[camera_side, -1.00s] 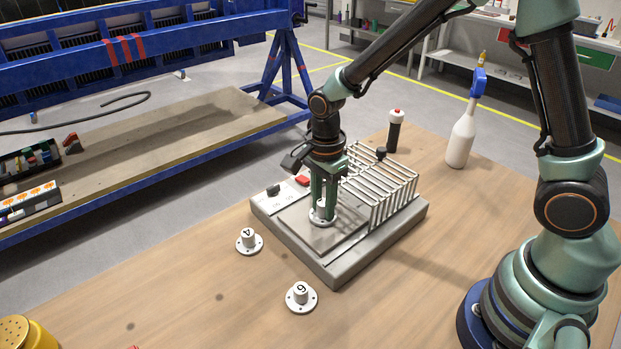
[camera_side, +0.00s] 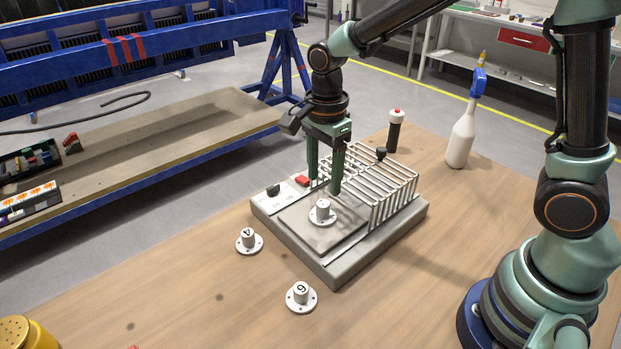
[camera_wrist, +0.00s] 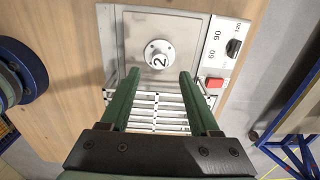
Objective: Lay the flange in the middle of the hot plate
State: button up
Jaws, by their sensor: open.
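A white flange (camera_side: 322,213) with a round base and a short hub lies upright on the square plate of the hot plate (camera_side: 293,222). In the wrist view this flange (camera_wrist: 158,54) carries the number 2 and sits near the middle of the plate (camera_wrist: 189,30). My gripper (camera_side: 324,186) is open and empty above the flange, apart from it. In the wrist view its two green fingers (camera_wrist: 156,76) are spread wide below the flange.
Two more flanges, marked 4 (camera_side: 249,241) and 6 (camera_side: 301,297), stand on the wooden table left of and in front of the hot plate. A wire rack (camera_side: 392,197) rises along the plate's right side. A white bottle (camera_side: 460,140) and a dark cylinder with a white and red top (camera_side: 394,130) stand behind.

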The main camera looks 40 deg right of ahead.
aim_at(323, 203)
jog(key=s+d+r+n+t, duration=0.2)
jog(key=s+d+r+n, duration=0.2)
jog(key=n, duration=0.5)
jog(key=s+d+r+n+t, duration=0.3)
jog(key=s+d+r+n, duration=0.1)
jog(key=r+n, duration=0.3)
jog(key=shift+s+n+t, duration=0.3)
jog(key=shift+s+n, duration=0.35)
jog(key=shift+n, duration=0.35)
jog(key=shift+d+r, duration=0.1)
jog(key=shift+r, duration=0.05)
jog(key=shift+c, duration=0.4)
